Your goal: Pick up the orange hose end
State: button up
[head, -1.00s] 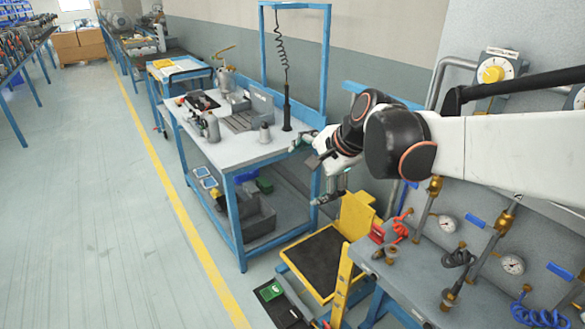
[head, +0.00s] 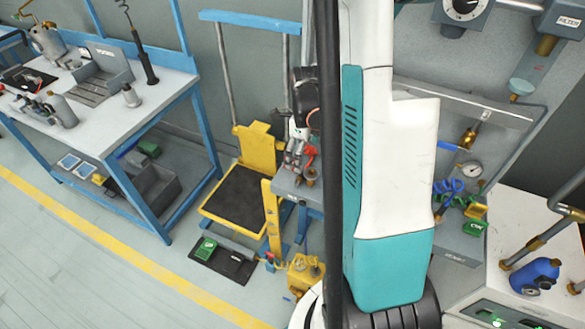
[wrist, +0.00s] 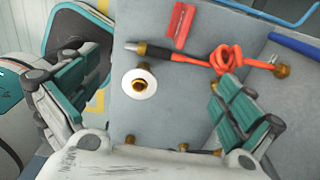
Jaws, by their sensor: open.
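In the wrist view an orange hose (wrist: 195,60) lies on a grey bench top (wrist: 185,105). It is looped on the right, beside a brass fitting (wrist: 281,71). Its left end (wrist: 141,48) has a black sleeve, a brass collar and a thin metal tip. My gripper (wrist: 158,85) is open, with one green-padded finger on each side of the picture. Nothing is between the fingers in their grip. The right finger overlaps the bench just below the loop. In the head view the orange hose (head: 310,152) shows only in part, and my arm hides much of the bench.
A white disc with a brass centre (wrist: 139,84) sits below the hose end. A red tag-like piece (wrist: 180,24) lies above it, and a blue bar (wrist: 294,45) at right. In the head view a yellow cart (head: 240,195) and a white-topped workbench (head: 100,90) stand left.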

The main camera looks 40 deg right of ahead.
aim_at(302, 174)
jog(key=f+b, duration=0.1)
jog(key=f, duration=0.2)
jog(key=f+b, duration=0.2)
jog(key=f, duration=0.2)
jog(key=shift+s+a+f, duration=0.15)
jog(key=shift+s+f, duration=0.05)
jog(key=shift+f, duration=0.1)
jog(key=shift+r, duration=0.1)
jog(key=shift+c, duration=0.2)
jog(key=c, duration=1.4)
jog(key=shift+o, duration=0.2)
